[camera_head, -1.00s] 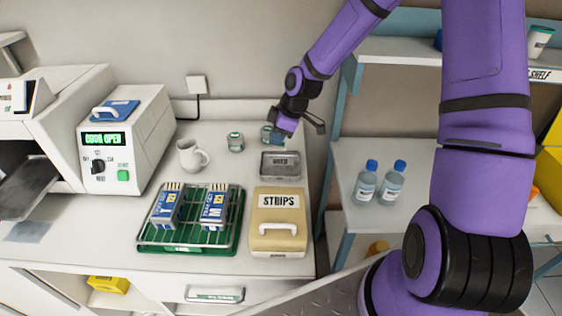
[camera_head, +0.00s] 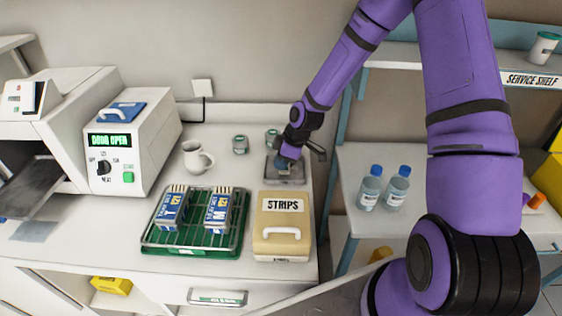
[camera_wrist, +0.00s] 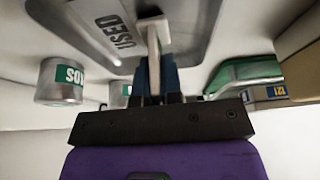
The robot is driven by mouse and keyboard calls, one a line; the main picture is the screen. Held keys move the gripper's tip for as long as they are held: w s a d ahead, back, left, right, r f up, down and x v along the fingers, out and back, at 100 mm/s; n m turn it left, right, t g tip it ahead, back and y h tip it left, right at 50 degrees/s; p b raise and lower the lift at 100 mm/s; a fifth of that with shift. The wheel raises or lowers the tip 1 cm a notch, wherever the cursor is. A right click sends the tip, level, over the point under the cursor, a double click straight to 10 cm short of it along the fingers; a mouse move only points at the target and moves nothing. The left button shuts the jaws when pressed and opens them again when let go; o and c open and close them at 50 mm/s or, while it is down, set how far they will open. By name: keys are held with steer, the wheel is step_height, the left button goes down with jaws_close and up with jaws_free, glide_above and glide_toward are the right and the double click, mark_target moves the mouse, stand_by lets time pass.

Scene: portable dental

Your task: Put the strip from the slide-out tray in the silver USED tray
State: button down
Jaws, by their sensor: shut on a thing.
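My gripper (camera_head: 287,162) is over the silver USED tray (camera_head: 300,179) in the head view and covers part of it. In the wrist view my gripper (camera_wrist: 154,72) is shut on a pale strip (camera_wrist: 153,42), held between the dark blue fingers. The strip points toward the USED tray (camera_wrist: 195,45), whose label shows beside it. I cannot tell whether the strip touches the tray. The strip is hard to see in the head view. A dark slide-out tray (camera_head: 38,188) sticks out of the open white machine at the left and looks empty.
A tan STRIPS box (camera_head: 283,245) stands just in front of the USED tray. A green rack (camera_head: 165,240) with blue packs stands left of it. Two small jars (camera_head: 240,145) are behind, with a white mug (camera_head: 196,158) nearby. A shelf unit with bottles (camera_head: 370,190) borders the right.

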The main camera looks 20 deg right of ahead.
steer(key=c, duration=1.3)
jaws_free()
steer(key=s+d+r+m+h, duration=0.1)
steer(key=s+d+r, duration=0.15)
steer(key=r, duration=0.45)
steer(key=s+d+r+m+h, duration=0.1)
steer(key=s+r+m, duration=0.15)
steer(key=r, duration=0.45)
steer(key=s+d+r+h, duration=0.2)
steer(key=s+r, duration=0.1)
steer(key=r, duration=0.5)
steer(key=s+r+m+t, duration=0.1)
steer(key=s+r+m, duration=0.2)
steer(key=s+r, duration=0.2)
steer(key=s+d+r+m+t, duration=0.1)
steer(key=s+r+m, duration=0.2)
steer(key=s+r, duration=0.3)
steer(key=s+r+m+t, duration=0.1)
steer(key=s+r+m, duration=0.3)
steer(key=s, duration=0.7)
steer(key=shift+d+r+t, duration=0.2)
steer(key=shift+r+t, duration=0.1)
steer(key=shift+r, duration=0.4)
